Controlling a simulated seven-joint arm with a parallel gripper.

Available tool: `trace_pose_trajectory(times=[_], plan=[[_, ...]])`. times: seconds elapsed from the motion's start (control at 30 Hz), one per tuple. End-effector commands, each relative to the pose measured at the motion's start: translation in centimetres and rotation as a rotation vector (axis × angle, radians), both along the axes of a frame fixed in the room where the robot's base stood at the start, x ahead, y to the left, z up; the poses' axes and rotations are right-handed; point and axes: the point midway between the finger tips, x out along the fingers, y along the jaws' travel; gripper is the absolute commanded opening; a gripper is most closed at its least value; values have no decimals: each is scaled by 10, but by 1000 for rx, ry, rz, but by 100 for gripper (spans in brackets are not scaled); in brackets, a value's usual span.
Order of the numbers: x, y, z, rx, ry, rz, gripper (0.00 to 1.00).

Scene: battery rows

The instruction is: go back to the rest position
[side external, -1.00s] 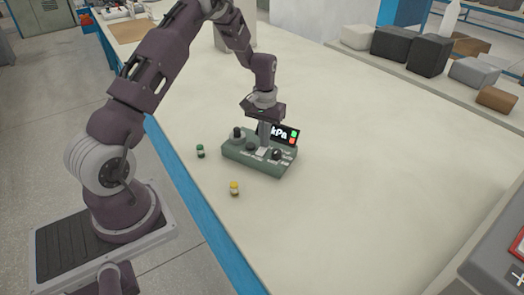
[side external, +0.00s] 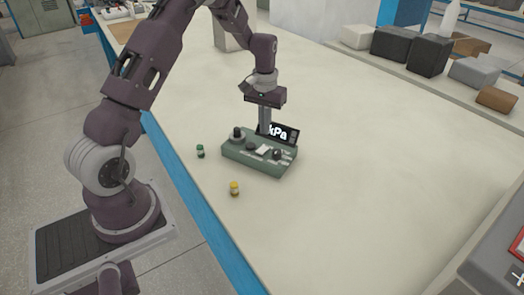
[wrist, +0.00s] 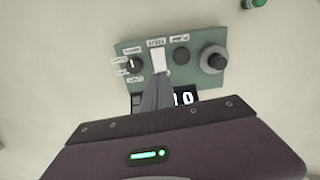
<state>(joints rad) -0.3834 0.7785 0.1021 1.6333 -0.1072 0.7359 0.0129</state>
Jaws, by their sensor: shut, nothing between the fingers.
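My gripper (side external: 264,131) is shut and empty, pointing down just above the back of a green control box (side external: 255,162). In the wrist view the closed fingers of my gripper (wrist: 158,82) reach over the box's display edge toward a white rocker switch (wrist: 158,60). The green box (wrist: 200,78) also carries a small labelled knob (wrist: 131,65), a dark round button (wrist: 181,56) and a larger knob (wrist: 214,60).
A small green-topped cylinder (side external: 200,151) and a yellow-topped one (side external: 234,188) stand on the pale table (side external: 340,190) near its blue edge. Dark and grey boxes (side external: 428,54) line a shelf at the back right. The table right of the control box is clear.

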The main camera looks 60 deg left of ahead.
Motion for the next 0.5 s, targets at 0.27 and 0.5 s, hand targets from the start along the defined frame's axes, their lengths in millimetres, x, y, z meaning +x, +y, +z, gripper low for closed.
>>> trace_pose_trajectory(times=[0.27, 0.5], plan=[[0, 0, 15, 0, -1, 0, 0], [0, -4, 24, 3, -12, -8, 0]])
